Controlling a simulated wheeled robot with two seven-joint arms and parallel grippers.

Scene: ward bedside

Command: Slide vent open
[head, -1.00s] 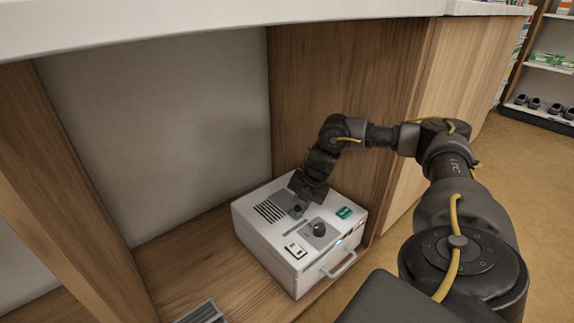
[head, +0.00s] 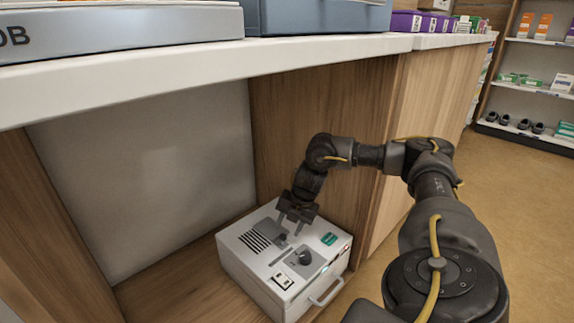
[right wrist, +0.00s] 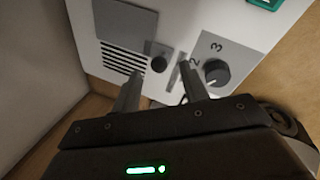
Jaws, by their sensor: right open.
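A white box device (head: 250,268) sits on the wooden shelf under the counter. Its top has a slotted vent (head: 254,242), a grey plate (head: 268,229) and a small dark knob (head: 282,240). Several slots show uncovered beside the plate in the right wrist view (right wrist: 122,58). The small knob (right wrist: 158,64) is at the slots' right end. My right gripper (head: 292,231) is open just above the box top. In the wrist view its fingers (right wrist: 160,88) are spread either side of the knob's line, and I see nothing between them. My left gripper is not in view.
A round numbered dial (right wrist: 216,72) stands close to the right finger. A switch plate (head: 282,281), a green label (head: 328,239) and a front handle (head: 326,292) are also on the box. The white counter (head: 200,75) overhangs; a wooden panel (head: 310,105) stands behind.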

